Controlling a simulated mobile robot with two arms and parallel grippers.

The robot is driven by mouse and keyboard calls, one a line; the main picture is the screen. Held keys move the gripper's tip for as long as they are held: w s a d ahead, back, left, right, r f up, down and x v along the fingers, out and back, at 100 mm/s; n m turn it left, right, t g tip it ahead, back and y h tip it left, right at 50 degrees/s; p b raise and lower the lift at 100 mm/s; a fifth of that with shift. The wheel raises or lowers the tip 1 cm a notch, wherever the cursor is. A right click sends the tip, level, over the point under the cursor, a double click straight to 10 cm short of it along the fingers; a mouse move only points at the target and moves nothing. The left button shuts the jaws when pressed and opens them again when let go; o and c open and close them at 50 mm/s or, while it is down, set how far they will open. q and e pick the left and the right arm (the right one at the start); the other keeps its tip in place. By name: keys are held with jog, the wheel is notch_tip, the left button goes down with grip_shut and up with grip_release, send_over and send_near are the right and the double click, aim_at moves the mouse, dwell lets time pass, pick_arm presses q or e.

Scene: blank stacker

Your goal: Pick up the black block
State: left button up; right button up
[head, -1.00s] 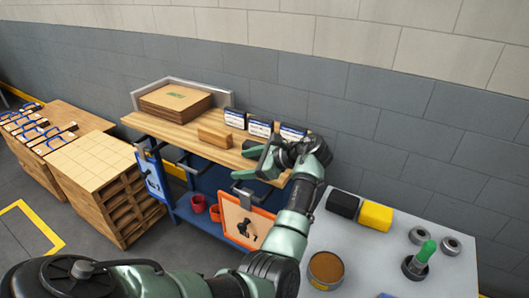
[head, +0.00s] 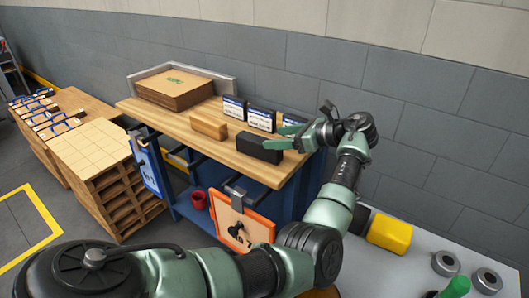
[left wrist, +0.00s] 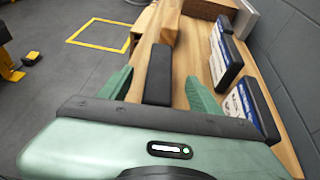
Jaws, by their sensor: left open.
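A black block (head: 260,147) lies on the wooden top (head: 228,157) of the workbench, near its front right edge. My left gripper (head: 287,136) is open and empty at the right end of the block. In the left wrist view the black block (left wrist: 158,76) lies lengthwise ahead, in the gap between the two green fingers of the left gripper (left wrist: 163,84). Its near end is hidden by the gripper body. I cannot tell how high the fingers are above it. My right gripper is not in view.
A tan wooden block (head: 208,125) lies left of the black block. Several blue-white boxes (head: 262,120) stand behind, close to the gripper. Another dark block (head: 358,218) and a yellow block (head: 390,233) are on the grey table.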

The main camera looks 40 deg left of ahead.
aim_at(259, 138)
pick_arm(q)
jog(key=shift+w+a+f, duration=0.1)
jog(key=shift+a+f, duration=0.15)
jog(key=shift+f, duration=0.1)
jog(key=p+x, duration=0.1)
jog(key=x, duration=0.6)
jog(key=shift+f, duration=0.2)
jog(key=shift+r, duration=0.1)
grip_shut()
